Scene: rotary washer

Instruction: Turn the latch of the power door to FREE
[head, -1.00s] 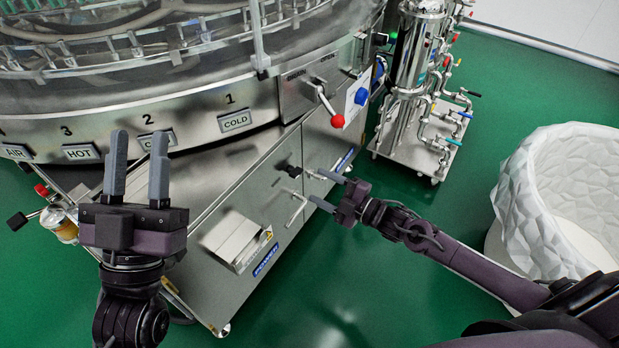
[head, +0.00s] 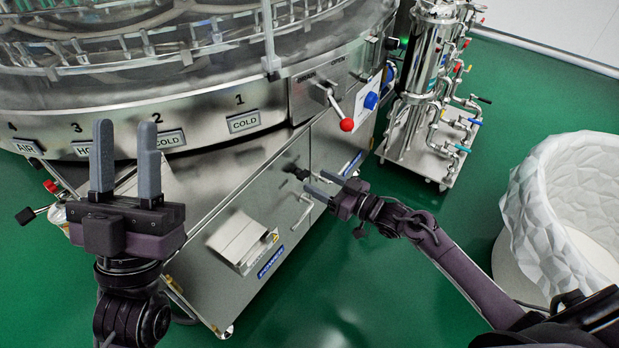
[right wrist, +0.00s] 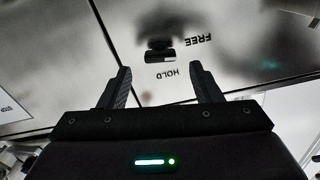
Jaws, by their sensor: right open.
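The power door (head: 262,205) is a steel panel with a blue POWER label (head: 271,262) and a bar handle (head: 303,212). Its small black latch (head: 294,171) sits near the upper right corner. The latch (right wrist: 159,54) also shows in the right wrist view, with HOLD (right wrist: 162,74) printed below it and FREE (right wrist: 195,40) to its right, both upside down. My right gripper (head: 318,183) is open and empty, just right of the latch and apart from it. In the right wrist view the latch lies ahead, between the finger directions. My left gripper (head: 126,130) is open and empty, pointing up.
A steel box (head: 238,241) sticks out of the door. A pipe unit (head: 430,100) and a white tub (head: 535,200) stand right. Green floor is clear between.

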